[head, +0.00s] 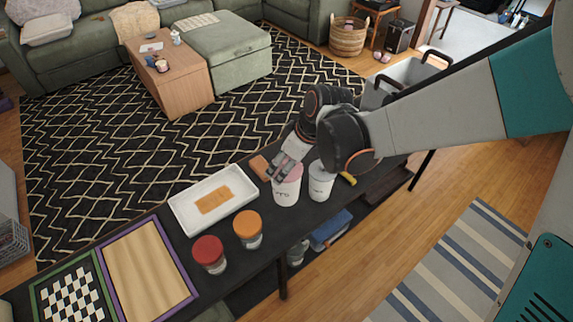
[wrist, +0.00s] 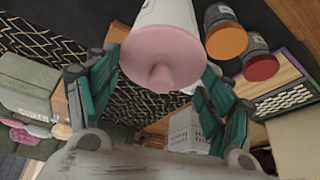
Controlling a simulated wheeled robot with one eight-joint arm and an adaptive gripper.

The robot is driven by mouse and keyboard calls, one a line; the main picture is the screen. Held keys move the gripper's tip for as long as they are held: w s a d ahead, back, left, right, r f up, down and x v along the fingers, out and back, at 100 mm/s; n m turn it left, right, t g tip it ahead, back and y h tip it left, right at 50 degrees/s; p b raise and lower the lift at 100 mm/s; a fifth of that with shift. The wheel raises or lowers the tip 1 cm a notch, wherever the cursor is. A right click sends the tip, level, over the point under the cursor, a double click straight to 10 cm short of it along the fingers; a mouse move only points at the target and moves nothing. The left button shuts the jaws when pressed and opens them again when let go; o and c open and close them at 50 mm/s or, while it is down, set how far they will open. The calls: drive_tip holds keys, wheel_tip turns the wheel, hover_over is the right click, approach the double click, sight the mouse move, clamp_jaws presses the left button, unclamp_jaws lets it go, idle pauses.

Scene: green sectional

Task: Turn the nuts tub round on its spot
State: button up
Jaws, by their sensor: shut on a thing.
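A white tub with a pink lid (head: 287,187) stands on the dark table in the head view, with small dark marks on its front that I cannot read. In the wrist view its pink lid (wrist: 160,58) with a knob faces me. My gripper (head: 287,166) reaches down from above and is shut on this tub, one finger on each side in the wrist view. A second white tub (head: 321,182) stands close to its right, its top partly hidden by my wrist. I cannot tell from the marks which one is the nuts tub.
A white tray (head: 183,219) holding a tan slab lies to the left. An orange-lidded jar (head: 247,230) and a red-lidded jar (head: 209,255) stand in front of the tray. An orange-brown block (head: 260,167) lies behind the tub. A purple-framed board (head: 150,272) and a chessboard (head: 72,296) lie further left.

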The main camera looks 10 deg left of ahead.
wheel_tip(320, 180, up, 8)
drive_tip(key=p, duration=0.4)
drive_tip(key=shift+f, duration=0.25)
drive_tip(key=n+g, duration=0.1)
drive_tip(key=n, duration=0.3)
drive_tip(key=shift+g+b, duration=0.3)
drive_tip(key=shift+r+n+g, duration=0.1)
drive_tip(key=shift+n+g, duration=0.3)
drive_tip(key=shift+n, duration=0.5)
drive_tip(key=shift+n+g, duration=0.3)
drive_tip(key=shift+n, duration=0.4)
drive_tip(key=n+g+b, duration=0.1)
drive_tip(key=n, duration=0.2)
drive_tip(key=shift+n+g, duration=0.3)
drive_tip(key=shift+n, duration=0.4)
drive_tip(key=shift+n+g+h, duration=0.3)
drive_tip(key=shift+n+h, duration=0.3)
drive_tip(key=shift+n, duration=0.7)
